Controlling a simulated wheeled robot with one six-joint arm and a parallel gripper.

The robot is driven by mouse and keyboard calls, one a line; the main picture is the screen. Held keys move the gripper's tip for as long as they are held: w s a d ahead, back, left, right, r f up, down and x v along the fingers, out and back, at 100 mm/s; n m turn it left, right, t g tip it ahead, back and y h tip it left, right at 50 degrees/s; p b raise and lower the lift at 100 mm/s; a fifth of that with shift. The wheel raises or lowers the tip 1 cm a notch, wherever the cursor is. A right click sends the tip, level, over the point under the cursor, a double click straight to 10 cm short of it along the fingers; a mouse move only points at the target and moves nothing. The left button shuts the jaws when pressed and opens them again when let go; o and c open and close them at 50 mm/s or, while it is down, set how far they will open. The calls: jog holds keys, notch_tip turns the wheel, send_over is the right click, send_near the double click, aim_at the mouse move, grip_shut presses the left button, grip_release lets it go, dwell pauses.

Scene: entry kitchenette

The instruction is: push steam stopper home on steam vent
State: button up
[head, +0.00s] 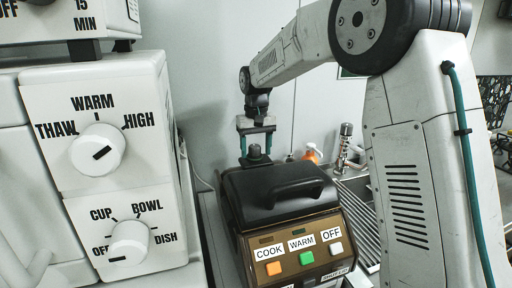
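The rice cooker (285,200) stands on the counter at the centre, with a black lid and a brown front panel. The dark steam stopper (254,152) is a small knob at the back left of the lid. The steam vent beneath it cannot be made out, so I cannot tell how deep the stopper sits. My gripper (256,153) points down over the back of the cooker. Its two teal fingers are apart, seen on either side of the stopper with gaps showing. I cannot tell whether they touch it.
A white appliance (105,160) with dials stands close on the left, another one above it. A metal faucet (345,145), an orange-topped bottle (312,153) and a ribbed drainboard (358,205) lie behind and to the right. The lid's raised handle (290,185) is in front of my gripper.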

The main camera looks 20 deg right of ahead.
aim_at(256, 148)
jog(key=shift+a, duration=0.1)
notch_tip(256, 148, up, 7)
jog(key=shift+r, duration=0.4)
dwell(0.5)
jog(key=shift+s+r, duration=0.1)
jog(key=shift+s, duration=0.15)
jog(key=s+d+r, duration=0.1)
jog(key=s+r, duration=0.1)
jog(key=s, duration=0.9)
jog(key=s+d+r, duration=0.1)
jog(key=s, duration=1)
jog(key=s+f, duration=0.4)
jog(key=s, duration=0.5)
jog(key=s+d+f+t, duration=0.1)
jog(key=s+f, duration=0.3)
jog(key=s, duration=0.6)
jog(key=shift+s+f, duration=0.25)
jog(key=shift+f, duration=0.15)
